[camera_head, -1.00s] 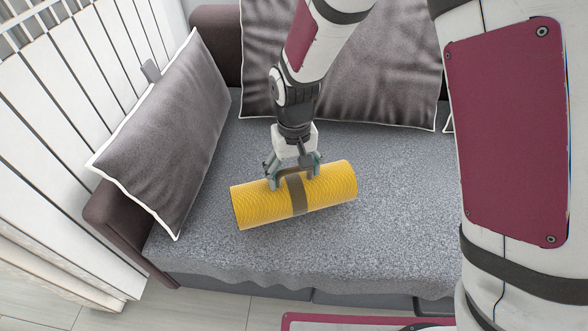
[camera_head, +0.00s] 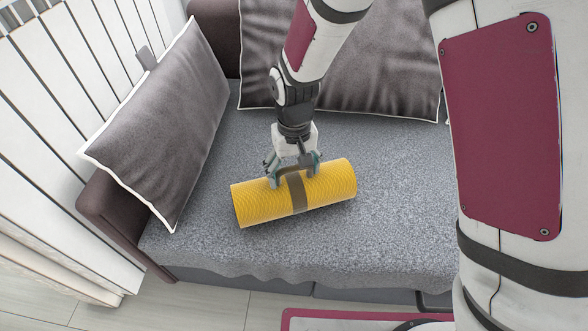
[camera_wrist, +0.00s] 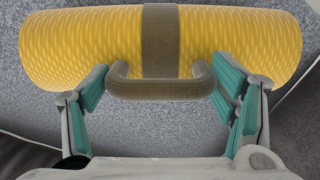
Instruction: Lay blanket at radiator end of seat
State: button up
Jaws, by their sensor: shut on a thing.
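The blanket (camera_head: 330,187) is a yellow roll with a brown strap and handle. It lies crosswise over the grey seat (camera_head: 385,215), right of the end cushion. I cannot tell whether it touches the seat or hangs just above it. My gripper (camera_head: 293,168) points down at the middle of the roll and is shut on the strap's handle. In the wrist view the blanket (camera_wrist: 85,45) spans the top, with its handle between my green finger pads. The radiator (camera_head: 60,95) is the white slatted panel at the left, beyond the sofa's dark armrest.
A grey cushion (camera_head: 165,125) leans at the radiator end against the dark armrest (camera_head: 120,225). More grey cushions (camera_head: 385,70) line the back. The seat is bare around the roll. A red-edged item (camera_head: 340,314) lies on the floor in front.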

jog(key=shift+f, duration=0.35)
jog(key=o, duration=2)
